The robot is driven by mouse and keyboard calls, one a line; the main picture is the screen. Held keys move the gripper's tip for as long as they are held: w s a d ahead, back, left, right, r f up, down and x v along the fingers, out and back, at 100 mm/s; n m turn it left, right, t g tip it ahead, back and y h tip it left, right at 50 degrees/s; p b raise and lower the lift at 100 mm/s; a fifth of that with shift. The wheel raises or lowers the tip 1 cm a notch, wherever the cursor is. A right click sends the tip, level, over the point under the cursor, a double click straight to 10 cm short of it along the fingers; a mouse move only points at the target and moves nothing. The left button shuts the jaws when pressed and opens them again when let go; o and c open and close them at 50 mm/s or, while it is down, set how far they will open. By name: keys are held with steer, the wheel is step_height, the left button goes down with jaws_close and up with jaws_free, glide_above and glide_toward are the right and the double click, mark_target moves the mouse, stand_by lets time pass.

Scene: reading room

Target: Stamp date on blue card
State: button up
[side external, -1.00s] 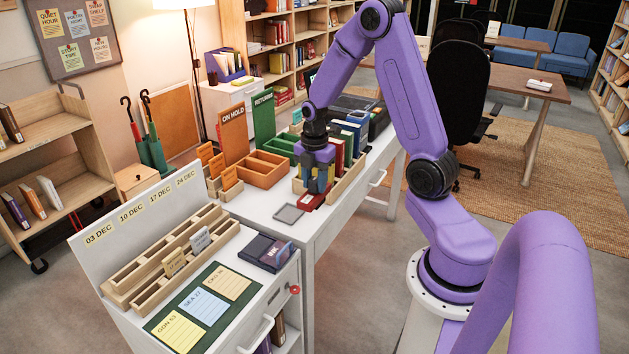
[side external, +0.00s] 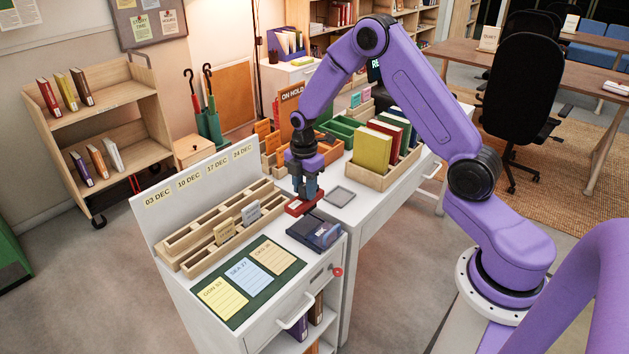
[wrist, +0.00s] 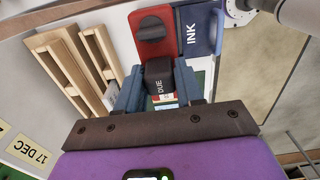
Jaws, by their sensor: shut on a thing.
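The blue card (side external: 250,273) lies flat on a green mat (side external: 234,312), between two yellowish cards. Its face shows printed letters and ruled lines. My gripper (side external: 306,192) is shut on the red and dark date stamp (side external: 300,207), held above the cabinet top, just behind the ink pad (side external: 315,232). In the wrist view the stamp's dark block (wrist: 159,83) reads DUE and sits between the two blue-grey fingers. The ink pad's blue part, marked INK (wrist: 196,35), is beside the stamp there. The stamp's underside is hidden.
A wooden rack (side external: 190,238) with small tabs stands behind the mat, below a board of dates (side external: 205,177). An empty grey tray (side external: 340,196) and a crate of books (side external: 379,178) are to the right. A red knob (side external: 337,271) is at the cabinet's front edge.

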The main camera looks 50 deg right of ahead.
mark_target(305, 202)
steer(key=shift+f, duration=2.6)
steer(key=shift+f, duration=0.6)
steer(key=shift+r, duration=3.55)
steer(key=a+f, duration=0.1)
steer(key=a, duration=2.1)
steer(key=shift+a+f, duration=0.15)
steer(key=shift+f, duration=1.35)
steer(key=shift+a+f, duration=0.1)
steer(key=shift+f, duration=1.4)
steer(key=shift+f, duration=0.3)
